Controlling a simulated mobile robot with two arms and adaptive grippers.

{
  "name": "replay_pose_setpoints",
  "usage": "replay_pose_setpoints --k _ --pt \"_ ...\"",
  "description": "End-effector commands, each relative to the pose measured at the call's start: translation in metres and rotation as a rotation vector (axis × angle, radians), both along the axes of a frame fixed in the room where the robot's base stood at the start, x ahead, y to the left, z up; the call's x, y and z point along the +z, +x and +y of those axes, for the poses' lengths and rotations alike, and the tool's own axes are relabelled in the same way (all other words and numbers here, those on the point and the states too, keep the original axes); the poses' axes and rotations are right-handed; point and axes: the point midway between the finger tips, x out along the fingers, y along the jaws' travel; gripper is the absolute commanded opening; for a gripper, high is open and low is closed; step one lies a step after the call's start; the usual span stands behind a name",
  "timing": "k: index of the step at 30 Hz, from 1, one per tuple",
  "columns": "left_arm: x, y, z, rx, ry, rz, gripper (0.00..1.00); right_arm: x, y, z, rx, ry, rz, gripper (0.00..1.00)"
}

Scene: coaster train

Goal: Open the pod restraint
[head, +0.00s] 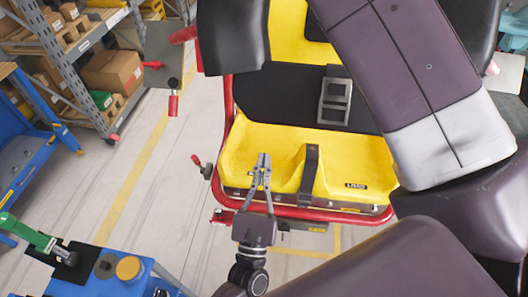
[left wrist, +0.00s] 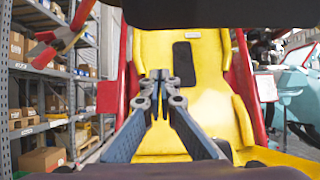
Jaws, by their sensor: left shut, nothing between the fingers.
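The pod (head: 360,160) is a yellow seat with a black back pad and a red tubular frame, in the middle of the head view. Dark padded pieces (head: 236,38) hang over its upper left and look like part of the restraint; my arm hides much of the right side. My left gripper (head: 262,162) is shut and empty, above the seat's front left edge, left of the black centre strap (head: 310,170). In the left wrist view its fingertips (left wrist: 161,80) meet in front of the yellow seat back (left wrist: 205,75). My right gripper is not in view.
A red-handled lever (head: 173,104) hangs from a grey plate left of the pod. Shelving with boxes (head: 110,72) stands at the left. A blue unit (head: 125,270) with a yellow button and green lever is at lower left. Clear floor lies between.

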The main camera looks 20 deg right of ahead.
Motion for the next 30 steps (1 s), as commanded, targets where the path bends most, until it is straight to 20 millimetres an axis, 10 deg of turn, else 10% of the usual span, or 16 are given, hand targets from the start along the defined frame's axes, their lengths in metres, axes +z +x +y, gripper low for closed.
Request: replay_pose_setpoints --k 12,30 --pt "0.046 0.065 -0.044 0.001 0.001 -0.003 0.00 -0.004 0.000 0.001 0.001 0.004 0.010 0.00" --pt "0.068 0.036 -0.024 0.002 0.005 -0.001 0.00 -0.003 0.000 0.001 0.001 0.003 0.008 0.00"
